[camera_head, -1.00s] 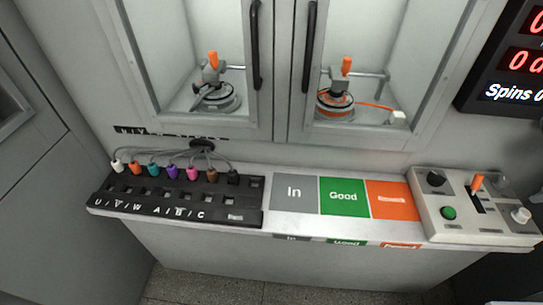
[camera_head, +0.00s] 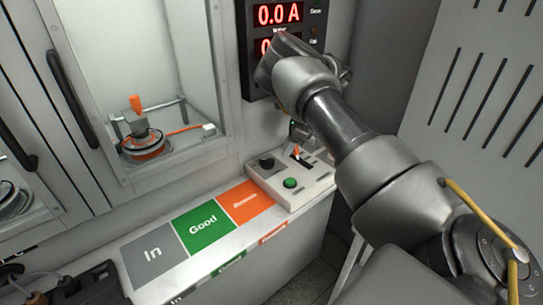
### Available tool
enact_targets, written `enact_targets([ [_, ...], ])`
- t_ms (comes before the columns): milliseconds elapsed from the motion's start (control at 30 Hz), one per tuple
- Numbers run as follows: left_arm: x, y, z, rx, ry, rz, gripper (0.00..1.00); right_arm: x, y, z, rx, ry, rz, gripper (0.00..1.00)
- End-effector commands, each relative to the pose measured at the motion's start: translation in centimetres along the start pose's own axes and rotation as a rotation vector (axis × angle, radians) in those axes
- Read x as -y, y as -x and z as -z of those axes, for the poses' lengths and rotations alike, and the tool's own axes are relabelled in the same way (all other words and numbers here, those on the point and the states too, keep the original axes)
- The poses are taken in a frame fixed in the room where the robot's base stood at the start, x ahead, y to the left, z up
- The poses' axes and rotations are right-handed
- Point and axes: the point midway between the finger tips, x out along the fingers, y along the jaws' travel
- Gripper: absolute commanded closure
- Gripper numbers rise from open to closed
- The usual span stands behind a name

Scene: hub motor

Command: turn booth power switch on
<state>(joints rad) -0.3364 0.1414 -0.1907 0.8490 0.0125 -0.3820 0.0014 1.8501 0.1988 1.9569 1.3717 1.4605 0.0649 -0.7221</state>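The control panel (camera_head: 262,181) is a light box at the right end of the counter. It carries a black knob (camera_head: 267,162), an orange-tipped lever (camera_head: 296,152) in a dark slot, and a green button (camera_head: 290,183). No readable label shows which one is the booth power switch. My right arm reaches in from the right, over the panel's right side. My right gripper (camera_head: 302,132) shows only as a small grey part behind the lever, mostly hidden by my wrist; its finger opening cannot be made out. My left gripper is out of view.
A red digital display (camera_head: 278,14) hangs on the wall above the panel, partly covered by my wrist. Grey, green (camera_head: 202,227) and orange marked areas lie on the counter. A glass-fronted booth with a motor fixture (camera_head: 143,146) stands behind.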

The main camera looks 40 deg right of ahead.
Motion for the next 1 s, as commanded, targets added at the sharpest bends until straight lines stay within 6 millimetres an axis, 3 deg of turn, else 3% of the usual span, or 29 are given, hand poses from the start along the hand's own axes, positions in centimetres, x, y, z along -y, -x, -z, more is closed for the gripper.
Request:
enact_targets([
  [133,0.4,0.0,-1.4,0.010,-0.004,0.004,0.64,0.0,-1.2,-3.1,-0.001,0.005,-0.001,0.63],
  [400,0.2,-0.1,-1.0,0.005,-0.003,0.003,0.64,0.0,-5.3,-2.9,-0.002,0.000,-0.001,0.63],
  [833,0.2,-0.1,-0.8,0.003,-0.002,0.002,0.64,0.0,-6.3,-3.0,0.000,-0.001,0.001,0.63],
  [1000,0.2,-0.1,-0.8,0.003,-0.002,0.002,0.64,0.0,-6.3,-2.9,0.000,-0.001,0.000,0.82],
])
